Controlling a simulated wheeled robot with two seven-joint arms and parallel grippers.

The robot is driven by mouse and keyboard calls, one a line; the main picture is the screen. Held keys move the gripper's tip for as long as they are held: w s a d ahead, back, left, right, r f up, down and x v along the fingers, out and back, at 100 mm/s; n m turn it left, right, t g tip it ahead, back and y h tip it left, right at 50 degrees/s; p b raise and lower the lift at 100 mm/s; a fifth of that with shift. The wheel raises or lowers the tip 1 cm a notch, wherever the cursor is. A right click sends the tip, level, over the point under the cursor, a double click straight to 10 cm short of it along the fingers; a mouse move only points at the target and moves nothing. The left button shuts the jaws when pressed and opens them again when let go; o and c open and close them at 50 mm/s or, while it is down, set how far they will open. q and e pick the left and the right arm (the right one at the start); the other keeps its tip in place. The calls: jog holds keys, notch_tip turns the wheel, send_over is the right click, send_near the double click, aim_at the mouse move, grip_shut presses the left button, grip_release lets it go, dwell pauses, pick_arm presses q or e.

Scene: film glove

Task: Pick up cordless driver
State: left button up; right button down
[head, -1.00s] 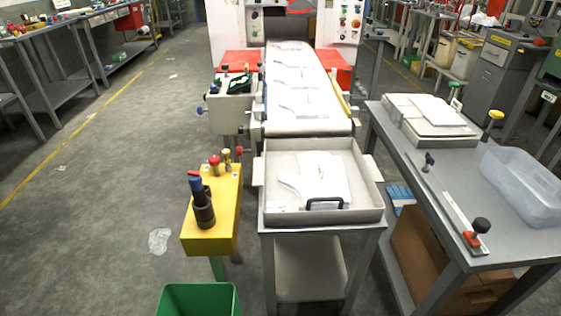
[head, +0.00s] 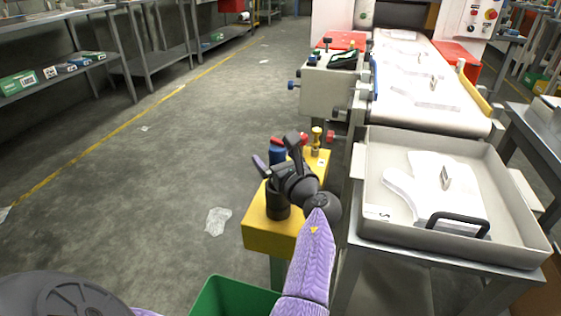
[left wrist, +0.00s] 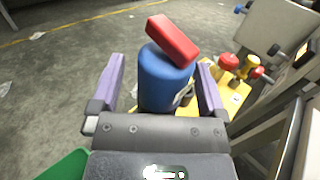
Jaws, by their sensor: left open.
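My left gripper (head: 279,153) is open at the driver's upper part. In the left wrist view the two purple fingers of the gripper (left wrist: 160,88) lie on either side of the blue collar. The gripper hides part of the driver in the head view. I cannot tell whether the fingers touch it. My right gripper is not in view.
Red and yellow knobs (head: 317,136) stand at the back of the yellow stand. A grey tray (head: 520,225) with white film gloves is close on the right, before the conveyor. A green bin (head: 222,300) is below in front. The floor to the left is mostly clear.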

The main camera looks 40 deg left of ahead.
pick_arm(q)
jog(key=shift+w+a, duration=0.1)
jog(key=shift+a, duration=0.3)
grip_shut()
